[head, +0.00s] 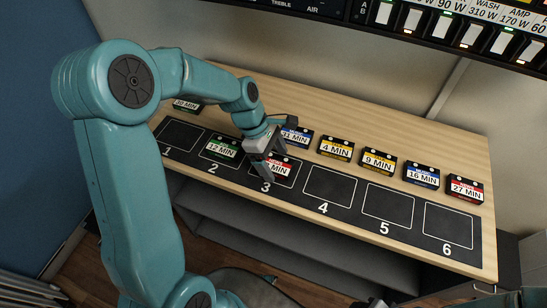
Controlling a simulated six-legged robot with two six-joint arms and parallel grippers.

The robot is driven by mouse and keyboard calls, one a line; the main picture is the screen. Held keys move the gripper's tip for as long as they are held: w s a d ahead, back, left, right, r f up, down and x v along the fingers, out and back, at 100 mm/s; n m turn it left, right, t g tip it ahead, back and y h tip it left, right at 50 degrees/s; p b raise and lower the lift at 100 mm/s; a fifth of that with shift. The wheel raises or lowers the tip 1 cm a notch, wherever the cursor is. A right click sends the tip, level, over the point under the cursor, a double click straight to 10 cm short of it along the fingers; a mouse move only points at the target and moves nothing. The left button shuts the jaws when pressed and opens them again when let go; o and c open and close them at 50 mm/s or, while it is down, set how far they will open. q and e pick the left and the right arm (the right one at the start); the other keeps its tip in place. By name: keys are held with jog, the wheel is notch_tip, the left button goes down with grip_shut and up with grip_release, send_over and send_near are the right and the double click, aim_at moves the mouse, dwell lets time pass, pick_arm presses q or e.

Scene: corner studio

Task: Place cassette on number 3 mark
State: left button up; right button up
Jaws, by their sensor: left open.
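A cassette with a red label (283,169) lies on the number 3 mark of the black strip (352,217). Its label reads MIN, with the number hidden by my gripper. My left gripper (263,168) is open and points down at this cassette, covering its left part. I cannot tell whether the fingers touch it. A green 12 MIN cassette (223,148) lies on the number 2 mark. Marks 1, 4, 5 and 6 are bare. Of my right arm, only small parts show at the bottom edge, and its jaws cannot be made out.
Behind the strip stands a row of cassettes: green 20 MIN (186,106), blue 31 MIN (297,139), yellow 4 MIN (337,150), yellow 9 MIN (379,162), blue 16 MIN (422,176) and red 27 MIN (466,190). A panel with switches (470,30) hangs above the wooden table (440,140).

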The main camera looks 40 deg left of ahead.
pick_arm(q)
jog(key=p+v, duration=0.1)
jog(key=v, duration=1.1)
jog(key=shift+r, duration=0.15)
